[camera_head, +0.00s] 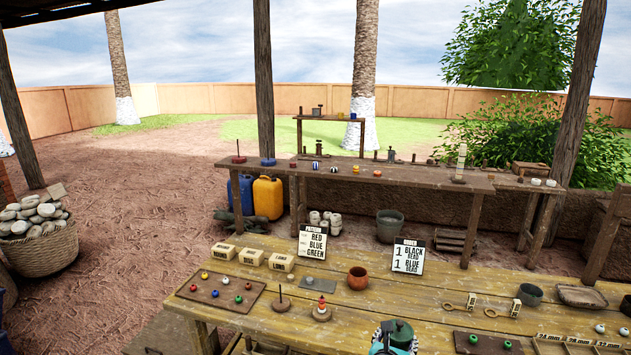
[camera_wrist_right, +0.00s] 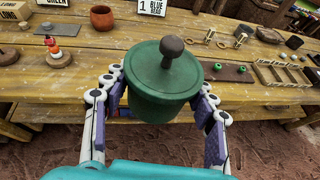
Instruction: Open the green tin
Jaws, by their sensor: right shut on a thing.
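The green tin (camera_wrist_right: 168,82) is a round dark green pot with its lid on and a brown knob on top. My right gripper (camera_wrist_right: 163,103) has its fingers on both sides of the tin's body, shut on it. The tin looks upright, held at the table's front edge, with ground showing below. It also shows at the bottom of the head view (camera_head: 399,331), where the right gripper is mostly cut off by the frame edge. My left gripper is not in view.
The wooden table (camera_head: 290,320) carries a bead board (camera_head: 222,295), a spindle with beads (camera_head: 321,312), a terracotta cup (camera_head: 358,278) and signs with bead words (camera_head: 408,256). Bare wood lies behind the tin.

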